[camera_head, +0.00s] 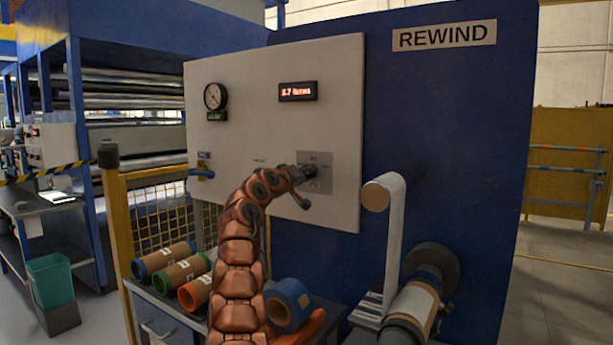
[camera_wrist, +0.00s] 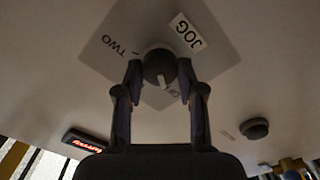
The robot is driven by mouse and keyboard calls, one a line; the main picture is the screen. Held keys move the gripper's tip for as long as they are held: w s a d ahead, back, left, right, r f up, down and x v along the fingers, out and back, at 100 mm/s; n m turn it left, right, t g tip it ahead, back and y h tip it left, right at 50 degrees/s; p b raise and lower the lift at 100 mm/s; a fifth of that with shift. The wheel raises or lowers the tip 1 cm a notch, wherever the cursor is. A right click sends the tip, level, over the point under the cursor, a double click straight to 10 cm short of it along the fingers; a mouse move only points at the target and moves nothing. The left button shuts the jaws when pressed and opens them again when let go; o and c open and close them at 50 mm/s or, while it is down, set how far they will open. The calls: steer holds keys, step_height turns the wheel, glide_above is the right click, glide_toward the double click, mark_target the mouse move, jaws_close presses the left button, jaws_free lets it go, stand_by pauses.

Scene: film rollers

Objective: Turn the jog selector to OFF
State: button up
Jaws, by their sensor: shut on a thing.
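The jog selector (camera_wrist: 158,58) is a round dark knob with a white pointer mark, on a light grey square plate (camera_head: 323,184) on the white panel. In the wrist view the pointer faces down the picture, toward a partly hidden label (camera_wrist: 173,94) between the fingers. In the head view my gripper (camera_head: 306,173) largely hides the knob.
The panel (camera_head: 225,150) carries a round gauge (camera_head: 215,97) and a red-lit display (camera_head: 298,91). A dark round button (camera_wrist: 254,129) protrudes nearby in the wrist view.

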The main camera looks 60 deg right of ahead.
steer(key=o, duration=1.1)
steer(key=shift+o, duration=0.2)
steer(key=a, duration=1.2)
steer(key=shift+s, duration=0.25)
